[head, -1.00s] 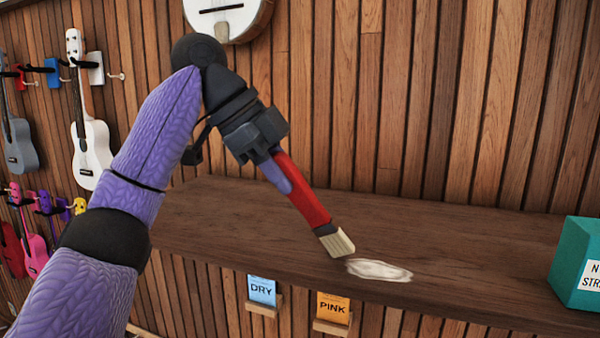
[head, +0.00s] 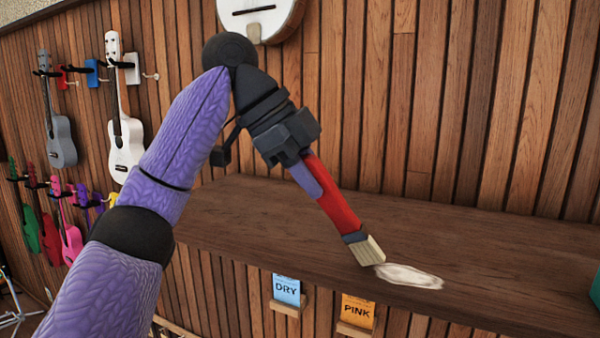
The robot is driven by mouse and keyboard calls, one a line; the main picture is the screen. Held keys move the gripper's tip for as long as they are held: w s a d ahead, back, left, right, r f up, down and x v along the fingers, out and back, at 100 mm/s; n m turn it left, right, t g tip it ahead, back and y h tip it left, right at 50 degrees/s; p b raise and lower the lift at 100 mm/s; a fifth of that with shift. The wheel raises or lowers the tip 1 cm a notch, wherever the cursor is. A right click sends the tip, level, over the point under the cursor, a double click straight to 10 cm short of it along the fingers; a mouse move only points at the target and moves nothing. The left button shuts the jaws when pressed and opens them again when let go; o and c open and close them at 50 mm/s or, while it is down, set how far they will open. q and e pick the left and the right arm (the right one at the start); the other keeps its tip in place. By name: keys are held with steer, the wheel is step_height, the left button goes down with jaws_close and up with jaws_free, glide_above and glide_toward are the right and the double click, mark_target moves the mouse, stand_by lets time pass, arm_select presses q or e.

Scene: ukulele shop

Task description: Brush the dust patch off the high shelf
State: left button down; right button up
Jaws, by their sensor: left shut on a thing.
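The pale dust patch (head: 412,277) lies on the dark wooden high shelf (head: 285,220), near its front edge. My left gripper (head: 305,170) is shut on a brush with a red handle (head: 336,205). The brush tilts down to the right. Its pale bristles (head: 368,251) are at the left end of the patch; I cannot tell whether they touch the shelf. My right gripper is not in view.
A teal box (head: 596,285) stands at the shelf's right end, mostly cut off by the frame. Cards marked DRY (head: 287,289) and PINK (head: 357,311) sit on small holders below the shelf. Ukuleles, one white (head: 125,140), hang on the left wall. The shelf is otherwise bare.

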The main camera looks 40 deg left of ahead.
arm_select(q)
steer(key=shift+w+d, duration=1.2)
steer(key=shift+d, duration=3.05)
steer(key=shift+s+a, duration=2.3)
steer(key=shift+a, duration=3.3)
step_height(320, 180, up, 6)
steer(key=shift+r, duration=1.5)
